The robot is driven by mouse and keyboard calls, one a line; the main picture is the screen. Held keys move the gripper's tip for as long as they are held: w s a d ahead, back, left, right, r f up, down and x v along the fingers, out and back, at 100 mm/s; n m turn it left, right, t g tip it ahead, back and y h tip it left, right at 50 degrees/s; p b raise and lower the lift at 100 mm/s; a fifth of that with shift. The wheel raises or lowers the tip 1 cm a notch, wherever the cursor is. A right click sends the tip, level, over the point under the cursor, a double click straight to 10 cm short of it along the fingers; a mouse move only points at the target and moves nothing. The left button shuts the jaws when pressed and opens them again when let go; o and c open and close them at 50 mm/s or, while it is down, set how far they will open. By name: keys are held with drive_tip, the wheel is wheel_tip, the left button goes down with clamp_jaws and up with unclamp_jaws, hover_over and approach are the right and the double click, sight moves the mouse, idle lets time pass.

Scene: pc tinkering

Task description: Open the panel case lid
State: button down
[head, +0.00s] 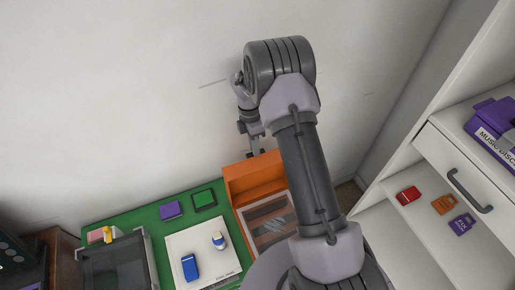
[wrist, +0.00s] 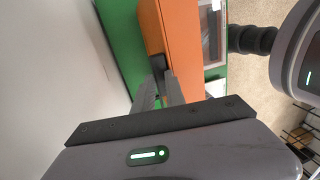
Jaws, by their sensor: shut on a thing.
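The orange panel case (head: 240,187) stands at the right end of the green mat, against the back wall. A windowed part (head: 268,224) with a pale frame shows on it, partly hidden by my arm. My gripper (head: 254,148) is at the case's back edge, by the wall. In the wrist view my gripper (wrist: 160,82) is shut on a small black part, the handle (wrist: 159,64), at the edge of the orange case (wrist: 178,50). How far the lid is raised, I cannot tell.
A dark-screened device (head: 115,265) stands left. White shelves (head: 440,235) stand right. The wall is close behind my gripper.

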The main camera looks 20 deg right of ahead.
sight(258, 157)
drive_tip(key=s+f, duration=0.2)
drive_tip(key=f, duration=0.1)
drive_tip(key=shift+s+a+g, duration=0.1)
drive_tip(key=shift+s+g, duration=0.05)
drive_tip(key=shift+g, duration=0.15)
drive_tip(key=c, duration=0.7)
unclamp_jaws()
drive_tip(key=shift+s, duration=0.25)
drive_tip(key=shift+w+r, duration=0.15)
drive_tip(key=shift+r, duration=0.25)
drive_tip(key=w+r, duration=0.1)
drive_tip(key=r, duration=0.1)
drive_tip(key=w+r+p, duration=0.1)
drive_tip(key=shift+w+r, duration=0.2)
drive_tip(key=shift+r, duration=0.2)
drive_tip(key=c, duration=0.7)
drive_tip(key=s+p+v, duration=0.1)
drive_tip(key=s+v, duration=0.1)
drive_tip(key=v, duration=0.7)
drive_tip(key=shift+w+r, duration=0.25)
drive_tip(key=shift+w, duration=0.05)
drive_tip(key=shift+s, duration=0.1)
